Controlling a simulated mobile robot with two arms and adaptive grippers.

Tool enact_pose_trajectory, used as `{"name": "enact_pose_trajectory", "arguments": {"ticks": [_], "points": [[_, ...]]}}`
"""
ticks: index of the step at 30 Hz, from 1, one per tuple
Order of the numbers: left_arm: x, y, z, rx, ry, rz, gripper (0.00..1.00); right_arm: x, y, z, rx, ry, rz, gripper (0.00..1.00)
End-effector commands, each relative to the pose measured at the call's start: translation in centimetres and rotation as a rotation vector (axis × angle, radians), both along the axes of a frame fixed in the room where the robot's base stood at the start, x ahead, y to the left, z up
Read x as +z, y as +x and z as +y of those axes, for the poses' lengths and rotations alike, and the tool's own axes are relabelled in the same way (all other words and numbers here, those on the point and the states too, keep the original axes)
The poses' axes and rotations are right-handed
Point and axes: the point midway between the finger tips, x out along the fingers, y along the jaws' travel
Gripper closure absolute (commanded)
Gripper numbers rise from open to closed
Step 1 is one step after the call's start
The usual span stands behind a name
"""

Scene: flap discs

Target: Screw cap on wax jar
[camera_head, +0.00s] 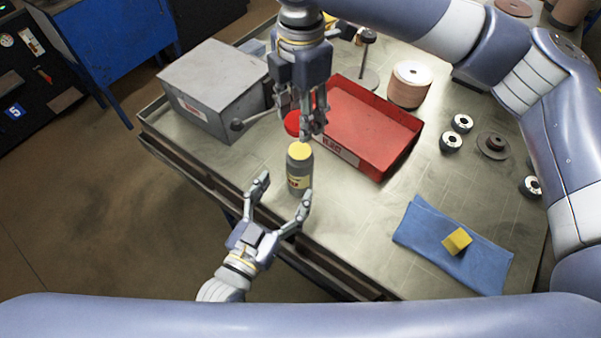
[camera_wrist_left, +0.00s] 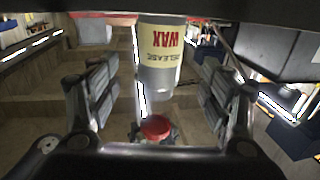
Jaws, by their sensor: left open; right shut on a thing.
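The wax jar (camera_head: 300,175) is grey with a yellow top and a label. It stands upright near the front table edge; the left wrist view shows its WAX lettering upside down (camera_wrist_left: 160,55). My left gripper (camera_head: 284,192) is open, its fingers pointing at the jar and spread on either side of its near face, not closed on it. My right gripper (camera_head: 311,133) is shut on the red cap (camera_head: 292,123), above and behind the jar. The cap also shows in the left wrist view (camera_wrist_left: 156,127), apart from the jar. The fingers partly hide the cap.
A red bin (camera_head: 398,146) stands right behind the jar, and a grey metal box (camera_head: 211,82) stands at left. A blue cloth (camera_head: 415,232) with a yellow block (camera_head: 457,241) lies at right. The table between jar and cloth is clear.

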Motion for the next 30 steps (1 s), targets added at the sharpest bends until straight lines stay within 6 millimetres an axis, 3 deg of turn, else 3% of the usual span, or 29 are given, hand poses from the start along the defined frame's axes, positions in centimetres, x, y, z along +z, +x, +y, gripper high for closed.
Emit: {"name": "enact_pose_trajectory", "arguments": {"ticks": [6, 12, 26, 27, 30], "points": [[0.0, 4.0, -1.9, 0.001, -0.002, -0.001, 0.28, 0.0, 0.0, 0.0, 0.0, 0.0, 0.0, 0.64], [-0.1, 6.4, -3.1, 0.0, 0.0, 0.001, 0.28, 0.0, 0.0, 0.0, 0.0, 0.0, 0.0, 0.64], [-0.1, 7.5, -3.7, 0.0, 0.001, 0.002, 0.28, 0.0, 0.0, 0.0, 0.0, 0.0, 0.0, 0.64], [-0.1, 7.5, -3.7, 0.0, 0.001, 0.002, 0.3, 0.0, 0.0, 0.0, 0.0, 0.0, 0.0, 0.64], [-0.1, 7.5, -3.7, 0.0, 0.001, 0.002, 0.53, 0.0, 0.0, 0.0, 0.0, 0.0, 0.0, 0.64]]}}
